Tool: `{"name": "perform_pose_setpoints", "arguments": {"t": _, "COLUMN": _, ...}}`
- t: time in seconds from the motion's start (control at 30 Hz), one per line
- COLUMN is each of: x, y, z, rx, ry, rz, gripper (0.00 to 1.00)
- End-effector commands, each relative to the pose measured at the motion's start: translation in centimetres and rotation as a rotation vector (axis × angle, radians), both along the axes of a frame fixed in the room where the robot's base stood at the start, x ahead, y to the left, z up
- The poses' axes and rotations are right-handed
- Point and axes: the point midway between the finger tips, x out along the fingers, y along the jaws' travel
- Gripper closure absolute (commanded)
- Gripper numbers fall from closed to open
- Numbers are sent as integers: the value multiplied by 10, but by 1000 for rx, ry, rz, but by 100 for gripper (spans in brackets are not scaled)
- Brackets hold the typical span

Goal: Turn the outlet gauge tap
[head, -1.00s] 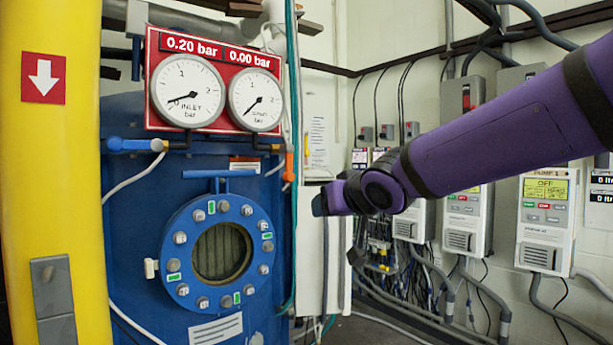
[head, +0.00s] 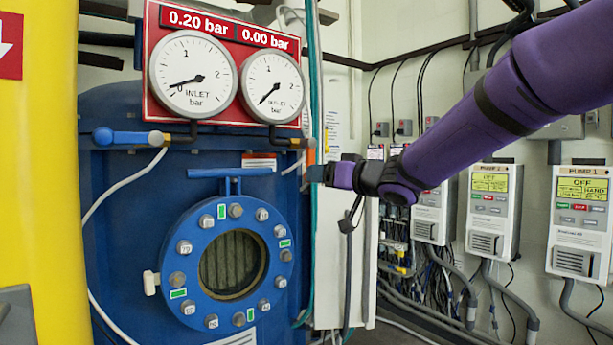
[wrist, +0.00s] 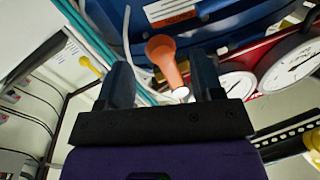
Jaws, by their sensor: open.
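The outlet gauge (head: 272,88) reads 0.00 bar on its red display. Its tap has an orange handle (head: 310,157), which hangs down below the gauge at the right edge of the blue vessel and is partly hidden by my gripper in the head view. In the wrist view the orange handle (wrist: 167,62) lies between my two fingers, with a white pivot end near the palm. My gripper (head: 315,173) is open beside the handle. In the wrist view my gripper (wrist: 160,78) shows gaps on both sides of the handle; contact is not visible.
The inlet gauge (head: 193,74) and its blue-handled tap (head: 125,137) are to the left. A blue vessel (head: 110,220) with a round bolted window stands below. Teal hoses (head: 316,100) run vertically close to my gripper. Pump control boxes (head: 580,225) line the right wall.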

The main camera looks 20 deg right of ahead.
Motion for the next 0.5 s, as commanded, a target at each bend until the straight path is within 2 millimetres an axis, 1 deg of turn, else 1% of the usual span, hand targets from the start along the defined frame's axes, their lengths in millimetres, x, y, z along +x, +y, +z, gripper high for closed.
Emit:
{"name": "perform_pose_setpoints", "arguments": {"t": 0.03, "x": 9, "y": 5, "z": -1, "rx": 0, "ry": 2, "rz": 1, "gripper": 40}}
{"name": "perform_pose_setpoints", "arguments": {"t": 0.2, "x": 32, "y": 18, "z": -1, "rx": 0, "ry": 1, "rz": 0, "gripper": 40}}
{"name": "perform_pose_setpoints", "arguments": {"t": 0.33, "x": 44, "y": 25, "z": 0, "rx": 0, "ry": 1, "rz": 0, "gripper": 40}}
{"name": "perform_pose_setpoints", "arguments": {"t": 0.5, "x": 51, "y": 29, "z": 0, "rx": -1, "ry": 1, "rz": -1, "gripper": 40}}
